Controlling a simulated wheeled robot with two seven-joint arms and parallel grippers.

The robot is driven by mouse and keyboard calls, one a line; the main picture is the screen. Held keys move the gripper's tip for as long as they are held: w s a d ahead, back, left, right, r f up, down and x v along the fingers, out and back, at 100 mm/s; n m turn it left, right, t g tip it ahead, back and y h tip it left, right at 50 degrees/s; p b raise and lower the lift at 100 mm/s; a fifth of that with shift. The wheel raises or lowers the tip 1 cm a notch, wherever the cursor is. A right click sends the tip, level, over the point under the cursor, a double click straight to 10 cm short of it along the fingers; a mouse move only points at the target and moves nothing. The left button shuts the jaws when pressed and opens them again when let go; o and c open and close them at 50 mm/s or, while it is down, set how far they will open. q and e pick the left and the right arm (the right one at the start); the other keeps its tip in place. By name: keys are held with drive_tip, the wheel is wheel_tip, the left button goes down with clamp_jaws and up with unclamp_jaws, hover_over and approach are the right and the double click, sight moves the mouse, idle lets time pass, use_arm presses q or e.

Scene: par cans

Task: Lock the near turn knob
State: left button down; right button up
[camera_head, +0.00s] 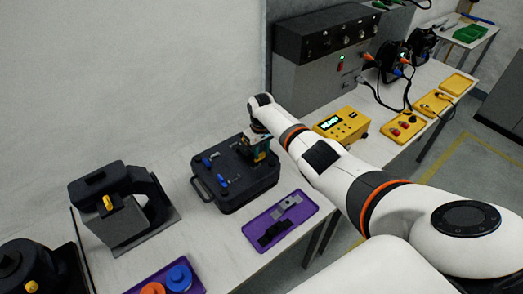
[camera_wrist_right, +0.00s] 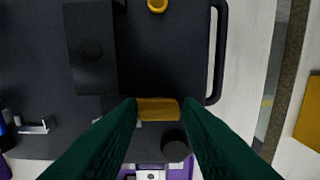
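The black case (camera_head: 232,192) lies on the white table, with latches and small blue parts on top. A yellow turn knob (camera_wrist_right: 157,109) on it shows in the right wrist view, set crosswise. My right gripper (camera_head: 262,143) reaches down onto the case's right part. In the right wrist view its dark green fingers (camera_wrist_right: 159,107) stand at both ends of this knob, seemingly touching, with no clear gap. A second yellow knob (camera_wrist_right: 157,5) sits at the top edge of that view. My left gripper is out of view.
A purple tray (camera_head: 252,236) with grey and black parts lies close beside the case. A black device with a yellow knob (camera_head: 108,203) stands at left. A yellow meter (camera_head: 342,126) and yellow trays (camera_head: 402,127) stand to the right, beyond my arm.

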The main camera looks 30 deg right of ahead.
drive_tip(key=shift+o, duration=0.2)
drive_tip(key=shift+r, duration=0.1)
wheel_tip(320, 180, up, 12)
drive_tip(key=b, duration=0.1)
drive_tip(key=shift+b, duration=0.3)
idle(0.4)
